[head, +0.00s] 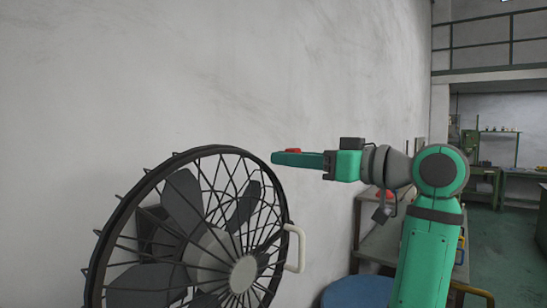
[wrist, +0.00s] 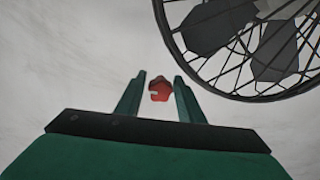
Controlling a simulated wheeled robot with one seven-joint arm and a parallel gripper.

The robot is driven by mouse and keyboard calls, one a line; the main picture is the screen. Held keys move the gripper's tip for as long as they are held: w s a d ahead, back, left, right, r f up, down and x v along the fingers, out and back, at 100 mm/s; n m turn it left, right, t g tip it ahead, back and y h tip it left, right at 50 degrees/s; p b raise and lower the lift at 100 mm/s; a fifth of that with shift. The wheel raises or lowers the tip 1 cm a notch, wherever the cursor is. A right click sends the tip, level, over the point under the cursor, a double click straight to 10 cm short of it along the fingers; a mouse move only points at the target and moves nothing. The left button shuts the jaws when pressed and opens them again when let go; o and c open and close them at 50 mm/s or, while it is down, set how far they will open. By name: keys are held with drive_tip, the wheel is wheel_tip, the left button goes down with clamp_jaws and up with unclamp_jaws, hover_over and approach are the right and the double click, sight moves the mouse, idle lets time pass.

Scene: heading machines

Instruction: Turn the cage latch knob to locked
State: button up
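A small red knob-like piece (wrist: 159,90) shows between my two green fingers in the wrist view, with a narrow gap to each finger. In the head view a bit of red (head: 293,150) shows just above the finger; the rest is hidden behind it. My gripper (head: 273,157) points left, above and right of the fan cage's upper rim. In the wrist view my gripper (wrist: 160,76) is open. The round black wire fan cage (head: 150,160) stands at lower left; its rim also shows at upper right in the wrist view (wrist: 180,45). I cannot tell the knob's turn position.
A pale handle (head: 301,248) sticks out from the cage's right side, below my gripper. A blue round top (head: 358,293) and a grey bench (head: 385,240) stand behind my arm. A plain grey wall (head: 250,70) rises behind; the space above the fan is clear.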

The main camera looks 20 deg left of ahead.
drive_tip(key=shift+x, duration=2.65)
drive_tip(key=shift+c, duration=0.7)
drive_tip(key=shift+s, duration=0.15)
drive_tip(key=c, duration=0.6)
